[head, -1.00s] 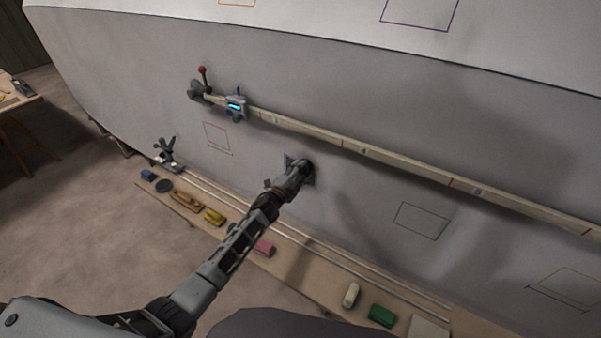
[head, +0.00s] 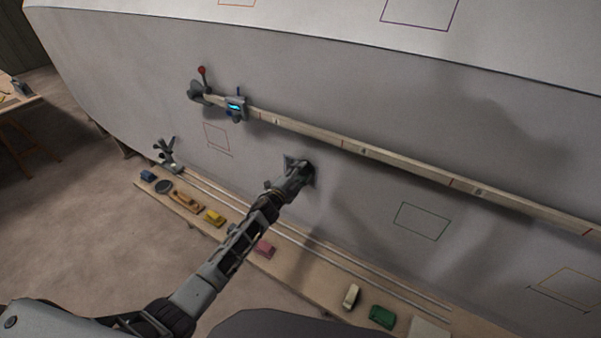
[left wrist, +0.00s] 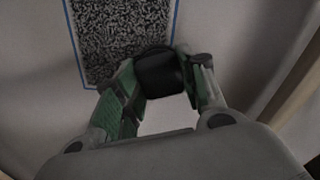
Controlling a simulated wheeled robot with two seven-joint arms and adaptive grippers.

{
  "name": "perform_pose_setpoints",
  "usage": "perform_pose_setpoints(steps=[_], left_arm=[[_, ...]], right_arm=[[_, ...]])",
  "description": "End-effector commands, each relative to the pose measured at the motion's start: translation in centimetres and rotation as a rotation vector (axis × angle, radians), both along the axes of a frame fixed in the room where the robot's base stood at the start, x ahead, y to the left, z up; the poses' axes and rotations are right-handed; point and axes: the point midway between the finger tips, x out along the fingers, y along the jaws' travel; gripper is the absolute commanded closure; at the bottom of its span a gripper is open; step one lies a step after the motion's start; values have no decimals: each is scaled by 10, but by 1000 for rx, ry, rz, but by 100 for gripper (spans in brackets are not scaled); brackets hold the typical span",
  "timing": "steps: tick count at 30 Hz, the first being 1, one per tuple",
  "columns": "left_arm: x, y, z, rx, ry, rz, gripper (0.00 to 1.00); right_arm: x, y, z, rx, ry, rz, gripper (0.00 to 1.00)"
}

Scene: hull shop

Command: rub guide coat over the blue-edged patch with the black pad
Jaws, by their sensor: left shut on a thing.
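In the head view the patch (head: 291,161) is mostly hidden behind my left gripper (head: 300,172). My left gripper (left wrist: 160,85) is shut on the black pad (left wrist: 157,73). The pad is at the patch's lower right corner and covers part of it; I cannot tell whether it touches the hull. My right gripper does not show.
A long wooden batten (head: 345,148) crosses the hull above my left gripper, with a blue-lit device (head: 236,106) near its left end. A plank (head: 290,262) below carries colored blocks and thin rods. Other outlined patches, such as a green one (head: 422,221), lie to the right.

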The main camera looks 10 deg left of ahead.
Motion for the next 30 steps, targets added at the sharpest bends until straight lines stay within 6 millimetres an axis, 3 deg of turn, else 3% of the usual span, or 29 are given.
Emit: perform_pose_setpoints(steps=[7,22,30], left_arm=[[-1,0,-16,-1,0,0,80],[-1,0,-18,-1,-1,0,80],[-1,0,-31,-2,1,0,80]], right_arm=[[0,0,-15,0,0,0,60],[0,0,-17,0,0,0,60],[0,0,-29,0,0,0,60]])
